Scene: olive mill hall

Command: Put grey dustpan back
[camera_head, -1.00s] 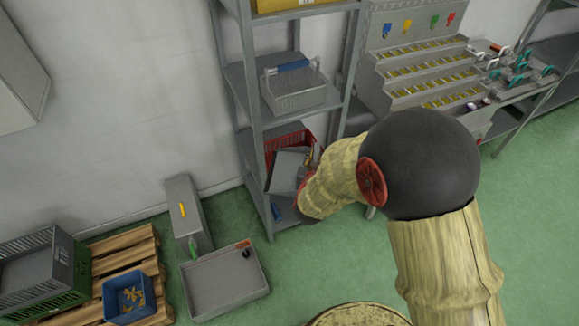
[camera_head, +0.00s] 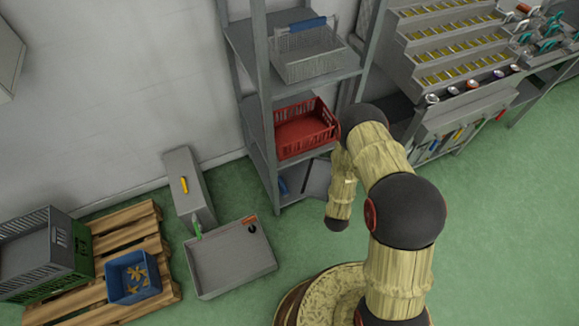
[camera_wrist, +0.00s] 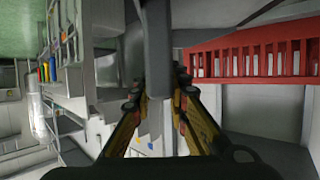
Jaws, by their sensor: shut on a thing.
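The grey dustpan (camera_head: 317,178) shows partly in the head view, as a dark grey panel beside the lowest shelf, below the red basket. My forearm hides the rest of it. In the wrist view my gripper (camera_wrist: 158,98) is shut on a grey, bar-like part of the dustpan (camera_wrist: 157,45) that runs up between the fingertips. The fingers themselves are hidden in the head view. I cannot tell whether the dustpan touches the shelf.
A red basket (camera_head: 305,133) stands on the shelf just above; it is close on the right in the wrist view (camera_wrist: 262,58). A blue thing (camera_head: 283,185) lies on the lowest shelf. A grey tray (camera_head: 232,262) is on the floor. Green floor is clear at right.

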